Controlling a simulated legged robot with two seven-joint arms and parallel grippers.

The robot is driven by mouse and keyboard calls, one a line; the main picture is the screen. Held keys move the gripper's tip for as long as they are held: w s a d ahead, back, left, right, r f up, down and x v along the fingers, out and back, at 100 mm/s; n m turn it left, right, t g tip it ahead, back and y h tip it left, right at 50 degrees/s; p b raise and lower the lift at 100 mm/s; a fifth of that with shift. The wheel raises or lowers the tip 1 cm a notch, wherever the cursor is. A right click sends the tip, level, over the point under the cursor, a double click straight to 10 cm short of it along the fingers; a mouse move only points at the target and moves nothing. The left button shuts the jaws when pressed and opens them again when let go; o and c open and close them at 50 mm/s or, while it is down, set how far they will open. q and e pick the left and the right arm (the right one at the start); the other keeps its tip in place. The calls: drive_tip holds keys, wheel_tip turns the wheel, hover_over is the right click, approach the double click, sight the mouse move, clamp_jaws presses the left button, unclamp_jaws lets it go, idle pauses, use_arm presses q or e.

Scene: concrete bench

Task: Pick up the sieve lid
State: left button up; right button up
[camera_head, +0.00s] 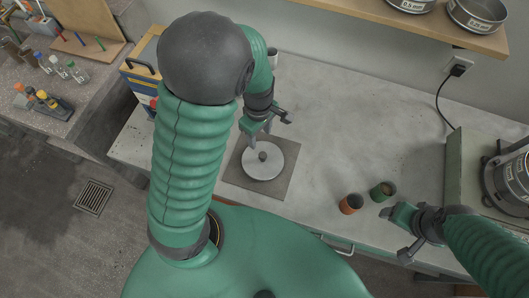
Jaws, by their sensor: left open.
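The sieve lid (266,171) is a pale round disc with a dark knob at its centre. It lies flat on a square grey mat (282,190) on the bench. My left gripper (267,133) is open and empty, above the far edge of the lid and apart from the knob as far as I can see.
An orange cup (350,204) and a green cup (382,191) stand right of the mat. A machine holding sieves (507,178) is at the far right. A blue-and-yellow case (143,70) stands at the left. The bench behind the cups is clear.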

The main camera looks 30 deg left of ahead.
use_arm(q)
hover_over(263, 154)
drive_tip(key=s, duration=0.1)
wheel_tip(263, 154, down, 5)
drive_tip(key=shift+a+r+b, duration=0.15)
drive_tip(key=shift+b, duration=0.15)
drive_tip(key=f, duration=0.1)
drive_tip(key=w+f, duration=0.1)
drive_tip(key=d+f, duration=0.1)
drive_tip(key=f, duration=0.1)
drive_tip(key=shift+w, duration=0.25)
drive_tip(key=f, duration=0.2)
drive_tip(key=s+a+f, duration=0.1)
drive_tip(key=f, duration=0.1)
drive_tip(key=shift+w+a+f, duration=0.1)
drive_tip(key=shift+f, duration=0.35)
drive_tip(key=shift+w+d, duration=0.15)
drive_tip(key=shift+d, duration=0.05)
drive_tip(key=shift+c, duration=0.6)
drive_tip(key=shift+d, duration=0.25)
drive_tip(key=c, duration=0.5)
drive_tip(key=shift+r, duration=0.1)
drive_tip(key=c, duration=0.5)
drive_tip(key=shift+a, duration=0.2)
use_arm(e)
drive_tip(key=shift+d+f, duration=0.5)
drive_tip(key=shift+f, duration=0.05)
